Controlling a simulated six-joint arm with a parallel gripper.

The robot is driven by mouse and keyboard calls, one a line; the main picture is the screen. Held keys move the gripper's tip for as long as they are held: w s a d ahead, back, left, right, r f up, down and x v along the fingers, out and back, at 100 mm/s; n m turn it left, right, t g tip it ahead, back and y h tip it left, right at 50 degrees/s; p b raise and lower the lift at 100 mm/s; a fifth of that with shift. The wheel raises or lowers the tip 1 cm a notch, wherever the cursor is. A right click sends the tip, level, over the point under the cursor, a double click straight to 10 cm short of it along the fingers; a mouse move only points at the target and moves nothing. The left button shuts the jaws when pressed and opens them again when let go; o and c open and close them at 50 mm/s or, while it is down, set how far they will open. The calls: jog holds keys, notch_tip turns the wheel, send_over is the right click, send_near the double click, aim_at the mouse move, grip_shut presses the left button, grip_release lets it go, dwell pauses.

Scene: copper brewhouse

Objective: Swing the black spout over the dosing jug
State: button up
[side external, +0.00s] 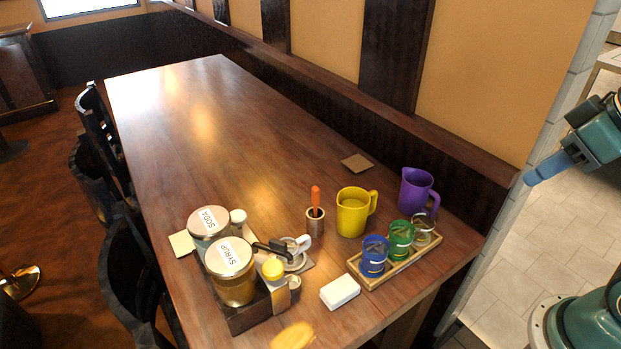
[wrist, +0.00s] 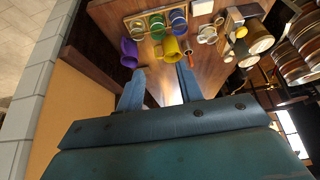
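A short black spout (side external: 268,247) reaches to the right from the dispenser box beside the SYRUP canister (side external: 230,271). Its tip is at the edge of a small round metal vessel (side external: 295,262) with a white-tipped part beside it; I cannot tell whether this is the dosing jug or whether the spout is over it. A yellow jug (side external: 352,212) and a purple jug (side external: 418,189) stand upright farther right; they also show in the wrist view. My gripper (wrist: 158,88) is open and empty, its blue fingers apart. In the side view it is at the right edge, well away from the spout.
A SODA canister (side external: 208,222) stands behind the syrup one. A wooden rack (side external: 378,279) holds blue, green and clear cups. A metal pot (side external: 315,223) holds an orange-handled tool. A white box (side external: 340,291) lies in front. The table's far half (side external: 190,120) is clear.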

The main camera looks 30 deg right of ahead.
jog(key=c, duration=0.3)
jog(key=n+g, duration=0.6)
jog(key=n, duration=0.1)
send_over(277, 241)
notch_tip(277, 241, down, 12)
jog(key=shift+f, duration=0.15)
jog(key=shift+f, duration=0.1)
jog(key=shift+f, duration=6.8)
